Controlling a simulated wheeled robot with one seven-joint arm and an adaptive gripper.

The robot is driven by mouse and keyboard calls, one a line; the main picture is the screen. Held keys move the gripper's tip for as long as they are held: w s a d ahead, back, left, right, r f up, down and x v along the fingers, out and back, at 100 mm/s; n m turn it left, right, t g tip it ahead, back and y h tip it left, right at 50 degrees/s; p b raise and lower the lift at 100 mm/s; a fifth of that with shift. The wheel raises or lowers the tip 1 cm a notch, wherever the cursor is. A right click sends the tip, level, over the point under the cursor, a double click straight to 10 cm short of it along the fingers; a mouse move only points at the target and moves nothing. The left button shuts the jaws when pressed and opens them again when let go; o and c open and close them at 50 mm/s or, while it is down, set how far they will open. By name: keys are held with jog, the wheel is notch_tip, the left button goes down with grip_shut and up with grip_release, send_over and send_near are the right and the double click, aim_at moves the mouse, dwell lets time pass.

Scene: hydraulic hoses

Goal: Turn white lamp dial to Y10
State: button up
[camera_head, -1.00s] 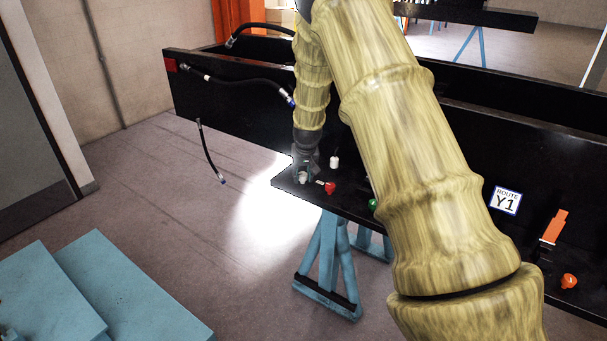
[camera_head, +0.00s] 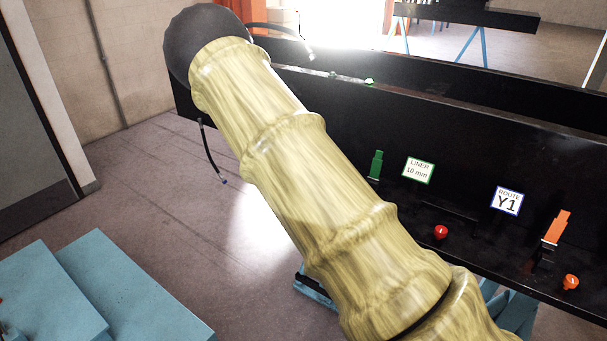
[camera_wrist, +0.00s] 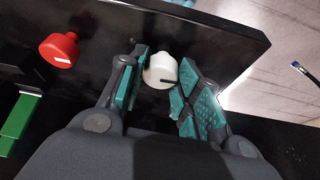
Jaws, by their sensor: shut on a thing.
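The white lamp dial (camera_wrist: 160,69) shows in the wrist view, a round white knob with a black pointer mark aimed to the right of the picture. It sits near the edge of the black panel. My gripper (camera_wrist: 163,62) has its teal pads on either side of the dial and is shut on it. In the head view, my arm hides the dial and my gripper. The ROUTE sign (camera_head: 506,200) reads Y1. No Y10 marking can be read in these frames.
A red knob (camera_wrist: 60,50) and a green lever (camera_wrist: 20,118) lie left of my gripper in the wrist view. The head view shows a LINER 10 mm sign (camera_head: 418,170), an orange lever (camera_head: 555,233), a red knob (camera_head: 441,232) and an orange knob (camera_head: 570,282). A black hose (camera_head: 211,154) hangs at left.

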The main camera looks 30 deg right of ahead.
jog(key=shift+w+m, duration=0.1)
jog(key=shift+m, duration=0.4)
jog(key=o, duration=1)
jog(key=shift+o, duration=0.2)
jog(key=shift+r, duration=0.1)
jog(key=v, duration=1.1)
jog(key=shift+a+r, duration=0.2)
jog(key=shift+r, duration=0.15)
jog(key=shift+w, duration=0.1)
